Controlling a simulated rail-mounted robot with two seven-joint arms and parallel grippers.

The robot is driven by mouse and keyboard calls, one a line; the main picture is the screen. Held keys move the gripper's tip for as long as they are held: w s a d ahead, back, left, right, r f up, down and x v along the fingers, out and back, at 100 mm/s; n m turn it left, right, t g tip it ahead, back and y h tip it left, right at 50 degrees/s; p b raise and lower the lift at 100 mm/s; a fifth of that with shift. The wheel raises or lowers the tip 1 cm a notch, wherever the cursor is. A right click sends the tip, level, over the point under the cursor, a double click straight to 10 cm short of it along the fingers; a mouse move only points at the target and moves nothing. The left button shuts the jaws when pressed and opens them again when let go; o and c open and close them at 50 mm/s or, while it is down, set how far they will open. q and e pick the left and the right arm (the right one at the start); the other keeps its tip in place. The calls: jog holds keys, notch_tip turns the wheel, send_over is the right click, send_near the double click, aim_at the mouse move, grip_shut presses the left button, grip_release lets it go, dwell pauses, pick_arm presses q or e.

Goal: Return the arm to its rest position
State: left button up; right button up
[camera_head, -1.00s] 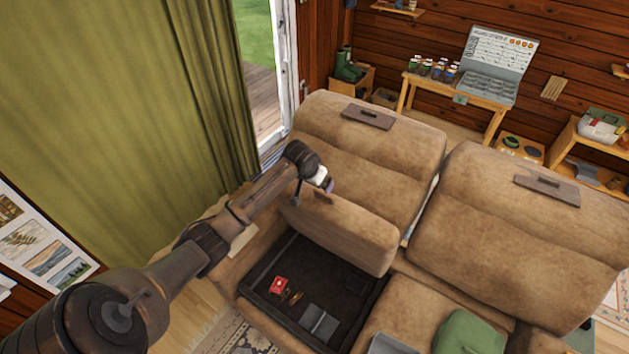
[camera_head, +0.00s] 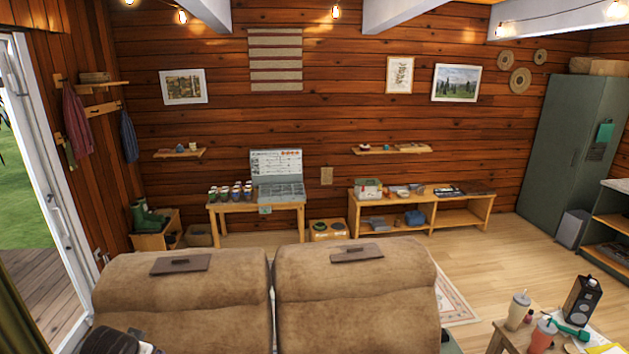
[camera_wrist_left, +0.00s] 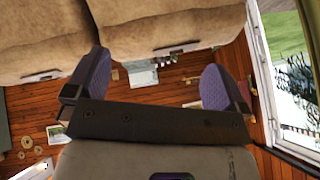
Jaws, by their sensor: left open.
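My left gripper (camera_wrist_left: 157,85) shows in the left wrist view with its two purple-padded fingers spread wide and nothing between them. In the head view only a dark piece of my left arm shows at the bottom left, in front of the sofa; the gripper cannot be made out there. The brown two-seat sofa (camera_head: 185,300) fills the lower left of the head view, with only its backrests visible. Its backrests (camera_wrist_left: 160,25) also show at the top of the left wrist view, which looks upside down. My right gripper is in neither view.
An open glass door (camera_head: 50,200) stands at the left. Behind the sofa are a small table (camera_head: 255,206) with jars and an open case, and a low shelf (camera_head: 432,215). A side table (camera_head: 510,335) with cups stands at the lower right. Open floor (camera_head: 500,250) lies beyond it.

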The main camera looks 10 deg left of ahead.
pick_arm(q)
jog(key=s+d+r+m+t, duration=0.15)
jog(key=d+r, duration=0.25)
jog(key=d, duration=0.5)
jog(key=s+d+f+m+t+h+p, duration=0.15)
jog(key=s+d+p, duration=0.25)
jog(key=s+d, duration=0.8)
jog(key=s+d+f+g+h+p, duration=0.1)
jog(key=s+d+f, duration=0.3)
jog(key=s, duration=0.5)
jog(key=s+d+f+g+h+p, duration=0.2)
jog(key=s+d+f+g, duration=0.2)
jog(key=s, duration=0.6)
jog(key=shift+d+f+p, duration=0.25)
jog(key=shift+d+p, duration=0.15)
jog(key=shift+d, duration=0.5)
